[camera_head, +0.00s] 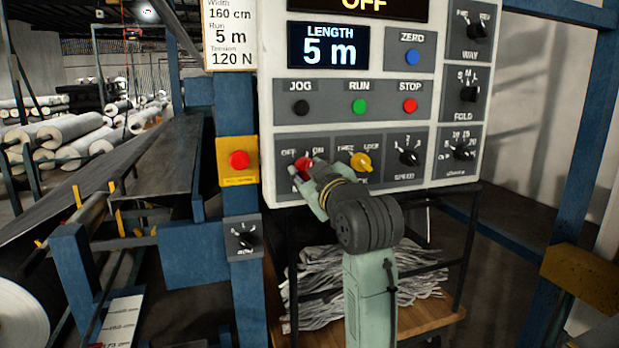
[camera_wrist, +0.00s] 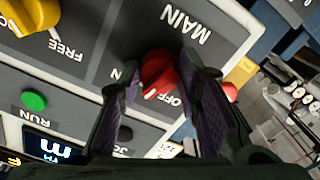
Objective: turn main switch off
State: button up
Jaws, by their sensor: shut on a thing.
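The main switch is a red knob (camera_head: 303,163) on the lower left of the grey control panel, with OFF and ON marked above it. In the wrist view the red knob (camera_wrist: 158,72) sits between the two dark finger pads of my gripper (camera_wrist: 156,78).
A yellow knob (camera_head: 361,162) sits just right of the switch, with a speed dial (camera_head: 409,156) beyond. Black, green and red buttons are above. A red button on a yellow box (camera_head: 238,160) is on the left post. The upper display (camera_head: 365,6) reads OFF.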

jog(key=n+b, duration=0.4)
jog(key=n, duration=0.8)
dwell(0.7)
jog(key=o, duration=1.2)
jog(key=shift+r, duration=0.1)
jog(key=shift+c, duration=0.2)
jog(key=v, duration=1.2)
